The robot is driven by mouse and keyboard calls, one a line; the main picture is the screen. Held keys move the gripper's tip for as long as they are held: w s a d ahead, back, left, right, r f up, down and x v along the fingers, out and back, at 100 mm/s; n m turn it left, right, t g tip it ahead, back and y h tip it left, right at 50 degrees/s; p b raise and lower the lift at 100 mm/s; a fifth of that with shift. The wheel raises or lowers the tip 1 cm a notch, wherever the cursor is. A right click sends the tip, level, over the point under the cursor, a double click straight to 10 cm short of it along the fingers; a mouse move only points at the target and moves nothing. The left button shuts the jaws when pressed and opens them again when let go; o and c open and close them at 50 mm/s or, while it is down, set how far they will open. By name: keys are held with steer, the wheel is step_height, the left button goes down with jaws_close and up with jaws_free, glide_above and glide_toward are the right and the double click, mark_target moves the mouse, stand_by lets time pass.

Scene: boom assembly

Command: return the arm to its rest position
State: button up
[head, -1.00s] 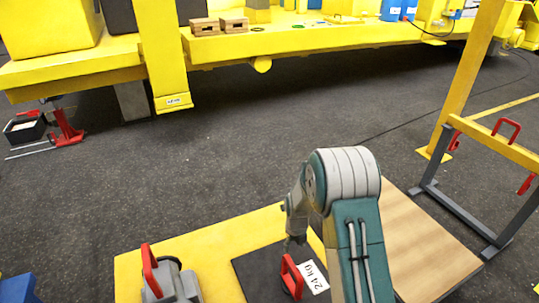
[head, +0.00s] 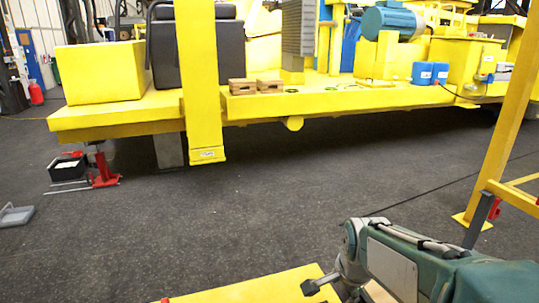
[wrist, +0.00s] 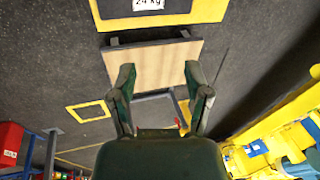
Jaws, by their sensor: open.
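My gripper (wrist: 160,88) is open and empty in the wrist view, its two green fingers spread apart with nothing between them. Beyond the fingers is a wooden-topped stand (wrist: 150,62). In the head view my green and grey arm is at the bottom right, bent at a grey joint. A dark end part shows below that joint, over the yellow platform; whether its fingers are open cannot be told there.
A yellow platform (head: 255,288) lies at the bottom. A dark panel labelled 24 kg (wrist: 148,8) tops the wrist view. A yellow post (head: 497,140) stands right. A long yellow machine (head: 340,100) spans the back; a red jack (head: 104,168) is at left. The floor between is clear.

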steer(key=s+r+n+t, duration=0.1)
steer(key=s+r+n, duration=0.2)
steer(key=s+n, duration=0.3)
steer(key=s+r+n+t, duration=0.1)
steer(key=s+r+n, duration=0.2)
steer(key=s+n, duration=0.4)
steer(key=shift+s, duration=1.05)
